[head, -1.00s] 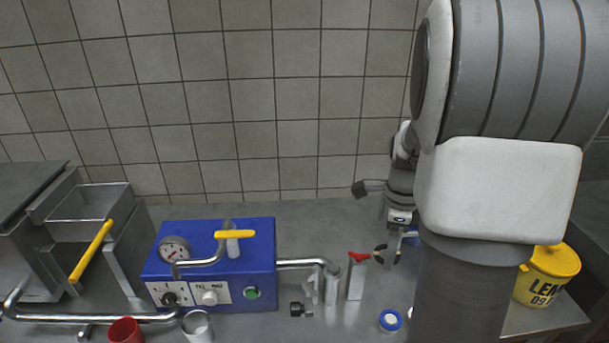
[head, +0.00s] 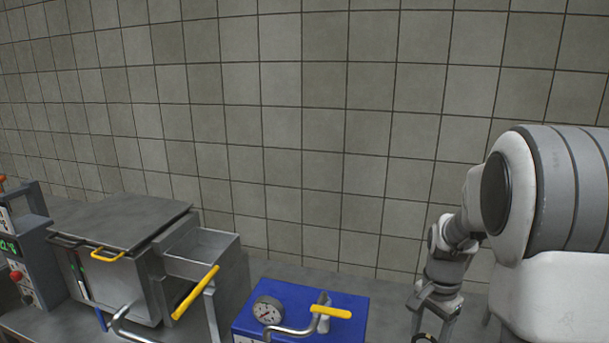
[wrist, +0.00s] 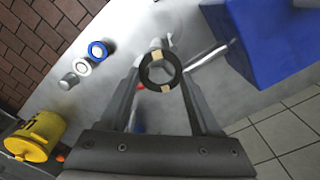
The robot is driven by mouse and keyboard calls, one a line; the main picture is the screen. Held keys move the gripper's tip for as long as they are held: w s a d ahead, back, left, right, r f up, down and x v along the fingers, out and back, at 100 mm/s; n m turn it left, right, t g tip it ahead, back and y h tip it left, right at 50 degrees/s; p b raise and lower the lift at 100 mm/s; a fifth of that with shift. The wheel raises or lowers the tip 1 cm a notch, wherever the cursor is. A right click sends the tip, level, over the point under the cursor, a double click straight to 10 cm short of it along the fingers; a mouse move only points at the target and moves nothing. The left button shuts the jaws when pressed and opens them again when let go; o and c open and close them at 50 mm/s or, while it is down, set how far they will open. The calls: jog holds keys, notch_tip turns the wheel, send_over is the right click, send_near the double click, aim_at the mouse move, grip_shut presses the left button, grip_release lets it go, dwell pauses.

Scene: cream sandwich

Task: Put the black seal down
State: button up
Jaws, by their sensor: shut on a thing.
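The black seal (wrist: 147,80) is a dark ring with pale beige patches, held between the fingertips of my gripper (wrist: 160,75) in the wrist view. My gripper is shut on it and holds it over the grey metal table (wrist: 215,100). How high it hangs above the table I cannot tell. In the head view my gripper (head: 432,318) is at the bottom edge, right of the blue machine. Only a dark upper part of the seal (head: 424,338) shows there, cut off by the frame.
The blue machine (head: 350,302) has a gauge, pipe and yellow lever. A blue ring (wrist: 97,51), a white ring (wrist: 82,67), a small grey cylinder (wrist: 69,81) and a yellow bucket (wrist: 36,135) stand left in the wrist view. A metal hopper (head: 205,250) stands left of the machine.

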jog(key=shift+w+a+f+n+p, duration=0.75)
jog(key=shift+w+a+n, duration=1.55)
jog(key=shift+a+n, duration=3.45)
jog(key=s+d+m, duration=0.2)
jog(key=d+m, duration=0.2)
jog(key=s+d+r+m+b, duration=0.1)
jog(key=d+m, duration=0.4)
jog(key=s+d+m+b, duration=0.1)
jog(key=s+d+m, duration=0.1)
jog(key=d+m, duration=0.2)
jog(key=shift+s+d+r, duration=0.15)
jog(key=shift+s+r, duration=0.2)
jog(key=s+d+r+m+b, duration=0.1)
jog(key=s+d+m, duration=0.6)
jog(key=m, duration=0.5)
jog(key=shift+s+d, duration=0.35)
jog(key=shift+d, duration=0.2)
jog(key=shift+m, duration=0.25)
jog(key=w+a+f, duration=0.2)
jog(key=w, duration=0.1)
jog(key=w+a+f, duration=0.2)
jog(key=a, duration=0.1)
jog(key=w+a+f+b, duration=0.1)
jog(key=w+a+f, duration=0.1)
jog(key=w+f, duration=0.1)
jog(key=shift+w+a, duration=0.3)
jog(key=shift+a, duration=0.1)
jog(key=shift+f, duration=1.75)
